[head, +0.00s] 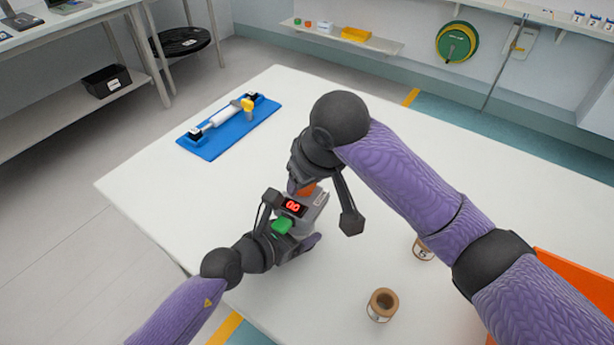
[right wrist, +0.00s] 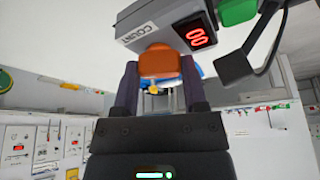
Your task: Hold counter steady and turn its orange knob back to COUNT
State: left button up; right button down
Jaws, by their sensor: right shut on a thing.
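The grey counter (head: 316,208) sits on the white table, with a lit red display (head: 292,207) and a green button (head: 282,226). Its orange knob (head: 307,189) is mostly hidden by my right gripper in the head view. My right gripper (right wrist: 160,75) is shut on the orange knob (right wrist: 160,61), one finger on each side. In the right wrist view a COUNT label (right wrist: 139,33) shows on the counter's face by the knob. My left gripper (head: 287,225) has its fingers on either side of the counter; whether they press on it I cannot tell.
A blue board (head: 228,132) with a white roller and yellow knob lies at the table's far left. Two cardboard rolls (head: 382,304) (head: 423,250) stand right of the counter. An orange panel (head: 575,290) is at the right edge. The table between board and counter is clear.

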jog(key=shift+m+t+h, duration=0.3)
jog(key=shift+m+h, duration=0.3)
jog(key=shift+m, duration=1.4)
jog(key=shift+c, duration=0.6)
grip_release()
jog(key=a+v, duration=0.1)
jog(key=v, duration=1.1)
jog(key=shift+d, duration=0.35)
pick_arm(q)
jog(key=o, duration=1.3)
